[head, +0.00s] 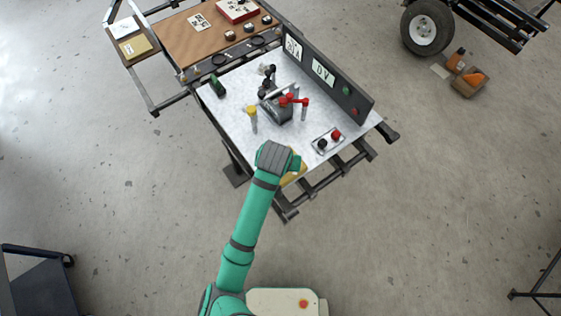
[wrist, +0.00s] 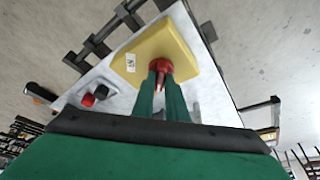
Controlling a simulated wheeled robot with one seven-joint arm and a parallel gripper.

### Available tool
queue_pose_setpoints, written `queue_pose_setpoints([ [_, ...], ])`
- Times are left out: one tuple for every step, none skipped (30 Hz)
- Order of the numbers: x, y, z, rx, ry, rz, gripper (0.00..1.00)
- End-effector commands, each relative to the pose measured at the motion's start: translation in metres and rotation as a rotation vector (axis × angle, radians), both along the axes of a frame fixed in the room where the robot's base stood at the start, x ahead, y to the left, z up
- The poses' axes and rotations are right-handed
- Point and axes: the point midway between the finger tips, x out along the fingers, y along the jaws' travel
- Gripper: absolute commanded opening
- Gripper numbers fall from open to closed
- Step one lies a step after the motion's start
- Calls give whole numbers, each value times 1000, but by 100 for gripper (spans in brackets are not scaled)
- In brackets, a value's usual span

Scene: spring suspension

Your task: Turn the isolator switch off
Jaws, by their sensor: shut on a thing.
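The isolator switch is a yellow box (wrist: 184,48) with a red knob (wrist: 160,66) and a small white label, at the table's edge in the wrist view. My gripper (wrist: 161,84) is shut on the red knob, one green finger on each side. The fingers hide part of the knob, and I cannot tell its exact turn from here. In the head view only a yellow corner of the box (head: 294,178) shows, beside my arm's end. My gripper and the knob are hidden there.
A plate with a red and a black terminal (head: 328,141) lies near the box. Beyond it on the white bench top (head: 234,92) are a grey block with red parts (head: 278,110), a yellow-topped post (head: 252,119) and an upright dark panel (head: 325,76).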

Motion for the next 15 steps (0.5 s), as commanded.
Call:
queue_pose_setpoints([
  [0,0,0,-1,-1,2,0],
  [0,0,0,-1,-1,2,0],
  [0,0,0,-1,-1,1,22],
  [0,0,0,-1,-1,1,29],
  [0,0,0,-1,-1,1,31],
  [0,0,0,-1,-1,1,31],
  [0,0,0,-1,-1,1,31],
  [0,0,0,-1,-1,1,31],
  [0,0,0,-1,-1,1,31],
  [0,0,0,0,-1,0,31],
  [0,0,0,0,-1,0,31],
  [0,0,0,0,-1,0,31],
  [0,0,0,0,-1,0,31],
  [0,0,1,-1,-1,0,31],
  [-1,0,3,-1,-2,0,31],
])
